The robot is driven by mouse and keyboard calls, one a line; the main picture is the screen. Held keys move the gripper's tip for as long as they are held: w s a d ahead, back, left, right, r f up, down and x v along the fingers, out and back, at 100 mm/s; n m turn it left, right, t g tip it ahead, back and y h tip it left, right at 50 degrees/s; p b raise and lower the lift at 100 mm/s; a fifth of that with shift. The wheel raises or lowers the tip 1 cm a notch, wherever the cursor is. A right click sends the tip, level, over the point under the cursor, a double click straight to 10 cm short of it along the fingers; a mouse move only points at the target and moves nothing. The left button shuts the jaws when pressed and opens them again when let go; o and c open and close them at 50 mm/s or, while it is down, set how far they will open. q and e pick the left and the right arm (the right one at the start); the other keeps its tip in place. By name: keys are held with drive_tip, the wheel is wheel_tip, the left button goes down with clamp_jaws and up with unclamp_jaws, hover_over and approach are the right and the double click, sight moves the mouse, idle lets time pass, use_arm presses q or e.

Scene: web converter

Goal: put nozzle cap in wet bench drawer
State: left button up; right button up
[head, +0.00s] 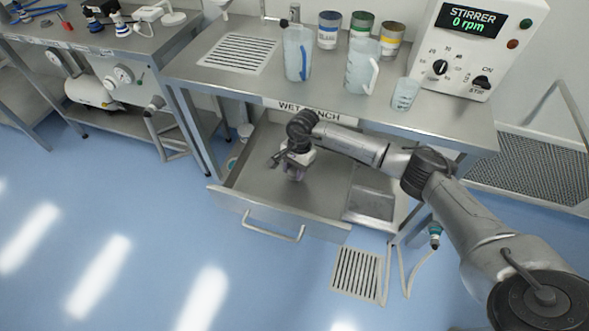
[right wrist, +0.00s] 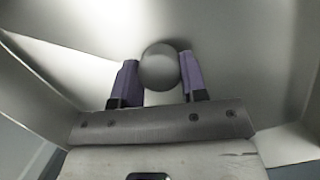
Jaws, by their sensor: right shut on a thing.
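The wet bench drawer (head: 247,188) is pulled open below the bench top, under the label reading WET BENCH. My right gripper (head: 294,178) reaches down into the drawer and is low over its floor. In the right wrist view, my right gripper (right wrist: 160,78) has its two purple fingers on either side of a round grey cap, the nozzle cap (right wrist: 160,66), and is shut on it. The drawer's metal floor and walls (right wrist: 240,60) surround it there. Whether the cap touches the drawer floor I cannot tell. My left gripper is not in view.
The bench top (head: 275,85) holds two jugs (head: 298,52), several cans (head: 361,25), a beaker (head: 405,94) and a stirrer unit (head: 467,50). The drawer handle (head: 274,228) faces the open blue floor. A second bench (head: 75,45) stands at the left.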

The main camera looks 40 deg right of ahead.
drive_tip(key=o, duration=1.1)
drive_tip(key=shift+f, duration=0.1)
drive_tip(key=shift+r+p, duration=0.35)
drive_tip(key=shift+p+v, duration=1.05)
drive_tip(key=shift+v, duration=4.8)
